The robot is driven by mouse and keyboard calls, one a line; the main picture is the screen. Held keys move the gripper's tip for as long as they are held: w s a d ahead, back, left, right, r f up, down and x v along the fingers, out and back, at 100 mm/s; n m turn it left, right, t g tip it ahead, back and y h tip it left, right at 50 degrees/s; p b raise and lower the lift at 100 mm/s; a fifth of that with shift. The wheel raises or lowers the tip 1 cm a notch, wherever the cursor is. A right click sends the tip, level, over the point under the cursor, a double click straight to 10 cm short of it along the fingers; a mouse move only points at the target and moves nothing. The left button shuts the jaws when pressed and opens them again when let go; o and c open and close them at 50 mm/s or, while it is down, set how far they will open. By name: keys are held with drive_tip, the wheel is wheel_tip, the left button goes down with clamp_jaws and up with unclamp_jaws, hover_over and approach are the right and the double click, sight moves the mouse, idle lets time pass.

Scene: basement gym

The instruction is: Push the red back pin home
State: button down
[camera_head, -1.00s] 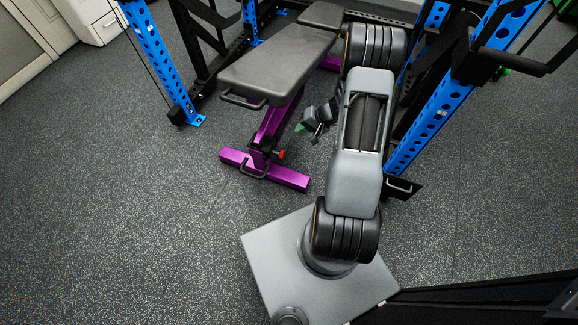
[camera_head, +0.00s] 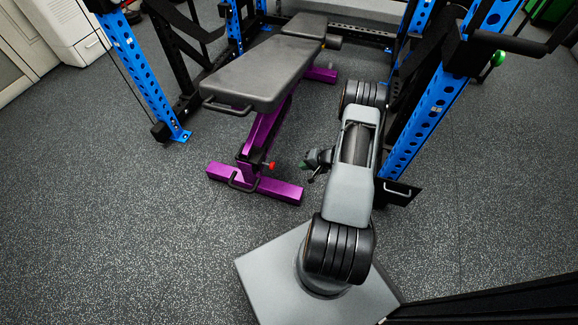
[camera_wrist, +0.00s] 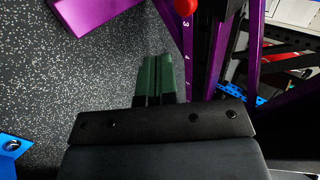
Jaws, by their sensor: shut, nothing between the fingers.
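The red back pin (camera_head: 271,166) is a small red knob on the lower frame of the purple-framed bench (camera_head: 262,138). In the wrist view the red pin (camera_wrist: 185,6) shows at the top edge, partly cut off, beside a purple upright with white numbers. My gripper (camera_head: 305,164) is right of the pin in the head view, with a gap between them. In the wrist view my gripper (camera_wrist: 156,78) shows its green fingers together and empty, pointing up the picture, below and left of the knob and apart from it. How far the pin is seated cannot be told.
The bench's black pad (camera_head: 262,75) lies above the pin and its purple foot (camera_head: 285,189) rests on the speckled floor. A blue rack upright (camera_head: 425,110) stands right of my arm and another blue upright (camera_head: 138,75) stands at left. Floor at front left is clear.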

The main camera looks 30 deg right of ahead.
sight(274, 165)
drive_tip(key=w+a+r+b+x, duration=0.1)
drive_tip(key=b+x, duration=0.3)
drive_tip(key=x, duration=0.8)
drive_tip(key=shift+w+a+r, duration=0.3)
drive_tip(key=shift+r, duration=0.1)
drive_tip(key=shift+b, duration=0.3)
drive_tip(key=shift+w+a+f+b, duration=0.1)
drive_tip(key=shift+w+a+b, duration=0.15)
drive_tip(key=shift+a+b, duration=0.05)
drive_tip(key=shift+w+a+b, duration=0.4)
drive_tip(key=shift+w+a, duration=0.2)
drive_tip(key=shift+w, duration=0.1)
drive_tip(key=shift+a, duration=0.1)
